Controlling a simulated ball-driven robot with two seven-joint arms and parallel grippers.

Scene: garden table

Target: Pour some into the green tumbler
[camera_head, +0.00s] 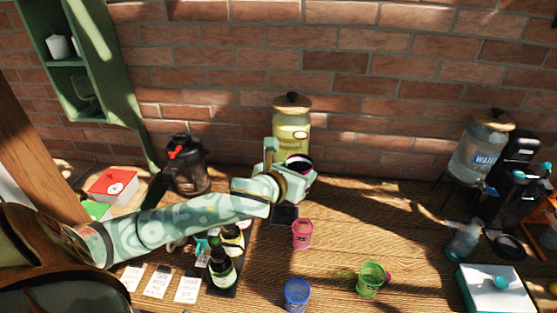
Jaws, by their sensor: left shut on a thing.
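The green tumbler (370,281) stands upright on the wooden table at the front, right of centre. My left gripper (291,181) is at the back middle, in front of the yellow drink dispenser (291,128). It is shut on a round vessel with a dark opening and a purple-pink rim (299,161). The gripper hides most of that vessel, so its contents cannot be told. The held vessel is well behind and left of the green tumbler, apart from it. My right gripper is not in view.
A pink tumbler (303,235) and a blue tumbler (297,295) stand left of the green one. Bottles (222,270) stand on a dark tray at left. A black jug (187,166) is behind my arm. A water dispenser (481,146) and white box (495,291) are at right.

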